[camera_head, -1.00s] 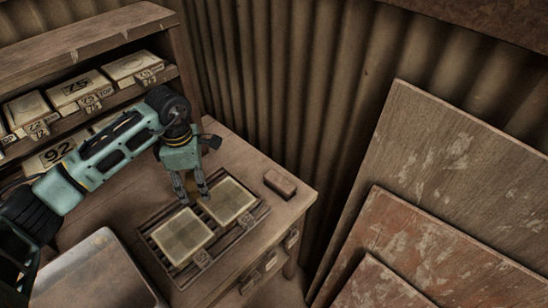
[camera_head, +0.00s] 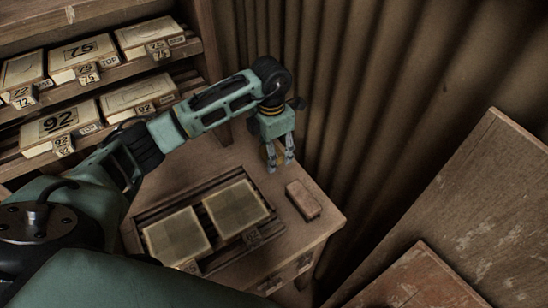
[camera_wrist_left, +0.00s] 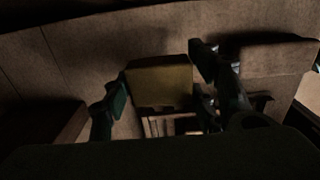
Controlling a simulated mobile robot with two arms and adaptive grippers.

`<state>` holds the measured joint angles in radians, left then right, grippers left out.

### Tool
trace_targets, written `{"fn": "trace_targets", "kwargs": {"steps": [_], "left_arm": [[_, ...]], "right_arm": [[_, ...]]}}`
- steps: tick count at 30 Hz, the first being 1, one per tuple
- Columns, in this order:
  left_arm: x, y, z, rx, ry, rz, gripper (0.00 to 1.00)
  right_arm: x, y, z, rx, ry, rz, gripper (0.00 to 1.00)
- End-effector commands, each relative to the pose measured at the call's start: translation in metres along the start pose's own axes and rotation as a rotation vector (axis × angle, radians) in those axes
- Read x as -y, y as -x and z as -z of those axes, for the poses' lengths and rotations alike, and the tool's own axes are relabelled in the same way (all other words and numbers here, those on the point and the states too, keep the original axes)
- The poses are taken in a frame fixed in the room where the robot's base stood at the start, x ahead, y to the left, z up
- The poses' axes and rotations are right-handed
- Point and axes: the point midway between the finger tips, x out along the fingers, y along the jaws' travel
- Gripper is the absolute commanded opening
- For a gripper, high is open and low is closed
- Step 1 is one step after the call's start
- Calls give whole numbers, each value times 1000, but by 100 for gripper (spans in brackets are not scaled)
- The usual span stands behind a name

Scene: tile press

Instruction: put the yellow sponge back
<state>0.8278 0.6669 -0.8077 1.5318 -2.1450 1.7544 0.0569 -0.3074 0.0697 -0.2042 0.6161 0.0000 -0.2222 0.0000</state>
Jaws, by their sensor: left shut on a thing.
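My left gripper (camera_head: 281,166) is shut on the yellow sponge (camera_head: 269,154), over the back right part of the bench near the corrugated wall. In the head view only a thin strip of the sponge shows between the fingers. In the left wrist view the sponge (camera_wrist_left: 160,82) is a dim yellow block between the two dark fingers (camera_wrist_left: 162,92). I cannot tell how far it is above the bench top. My right gripper is not in view.
Two pale tiles (camera_head: 176,236) (camera_head: 236,207) lie in a slatted frame on the bench (camera_head: 190,186). A reddish-brown block (camera_head: 303,199) lies right of them, in front of my gripper. Shelves (camera_head: 115,90) with numbered boxes stand at the left. Boards (camera_head: 470,220) lean at the right.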

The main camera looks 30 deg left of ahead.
Motion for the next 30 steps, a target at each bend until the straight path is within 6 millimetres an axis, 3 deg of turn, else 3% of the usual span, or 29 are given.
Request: {"fn": "trace_targets", "kwargs": {"steps": [9,20,21,27,30], "left_arm": [[0,-36,1,-2,-1,1,25],[0,-43,0,0,-1,-1,25],[0,-42,0,1,-1,-1,55],[0,-42,0,0,-1,-1,73],[0,-42,0,0,-1,-1,73]], "right_arm": [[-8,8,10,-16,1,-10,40],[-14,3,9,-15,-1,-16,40],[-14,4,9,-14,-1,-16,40],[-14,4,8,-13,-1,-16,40],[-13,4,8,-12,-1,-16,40]]}}
